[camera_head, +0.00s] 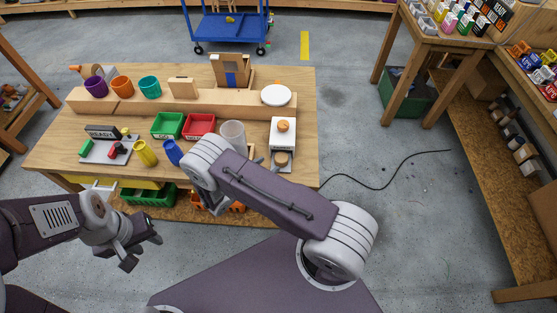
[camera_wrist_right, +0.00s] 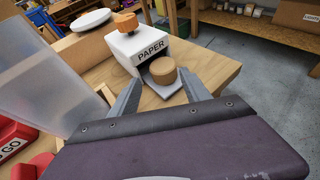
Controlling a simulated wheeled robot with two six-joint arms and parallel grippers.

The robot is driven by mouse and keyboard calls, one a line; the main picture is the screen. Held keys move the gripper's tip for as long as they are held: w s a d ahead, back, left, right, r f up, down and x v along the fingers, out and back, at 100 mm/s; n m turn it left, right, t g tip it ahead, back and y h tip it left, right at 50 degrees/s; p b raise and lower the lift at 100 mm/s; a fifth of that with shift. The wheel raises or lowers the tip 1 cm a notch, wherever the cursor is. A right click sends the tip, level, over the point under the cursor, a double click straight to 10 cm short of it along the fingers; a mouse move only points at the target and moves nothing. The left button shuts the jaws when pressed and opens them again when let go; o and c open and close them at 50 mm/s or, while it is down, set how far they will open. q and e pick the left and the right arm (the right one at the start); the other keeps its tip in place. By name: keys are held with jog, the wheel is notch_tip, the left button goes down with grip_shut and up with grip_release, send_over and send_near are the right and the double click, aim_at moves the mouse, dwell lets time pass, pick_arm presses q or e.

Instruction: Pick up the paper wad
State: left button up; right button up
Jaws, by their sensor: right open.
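A white box marked PAPER (camera_wrist_right: 138,47) stands at the table's right end, with an orange knob-like piece (camera_wrist_right: 126,21) on top. A tan, short round piece, which looks like the paper wad (camera_wrist_right: 163,74), sits on the small tray at the box's front opening. It also shows in the head view (camera_head: 281,158). My right gripper (camera_wrist_right: 162,95) is open, its fingers apart, with the wad just beyond and between the tips in the wrist view. In the head view my arm hides most of that gripper. My left gripper (camera_head: 143,251) is open and empty, low in front of the table.
A translucent cup (camera_wrist_right: 45,75) stands close left of my right gripper; it also shows in the head view (camera_head: 233,133). Green (camera_head: 167,125) and red (camera_head: 200,124) bins, a yellow cup (camera_head: 145,153) and a blue cup (camera_head: 172,151) stand further left.

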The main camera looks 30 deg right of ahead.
aim_at(280, 159)
jog(key=p+x, duration=0.1)
jog(key=x, duration=0.2)
jog(key=shift+s+d, duration=0.1)
jog(key=shift+d, duration=0.25)
jog(key=shift+d+f, duration=0.1)
jog(key=shift+d, duration=0.05)
jog(key=p+x, duration=0.1)
jog(key=x, duration=0.3)
jog(key=shift+d+f, duration=0.1)
jog(key=shift+f, duration=0.15)
jog(key=shift+w+d+f, duration=0.25)
jog(key=shift+d, duration=0.1)
jog(key=shift+a, duration=0.1)
jog(key=c, duration=0.8)
jog(key=shift+c, duration=0.8)
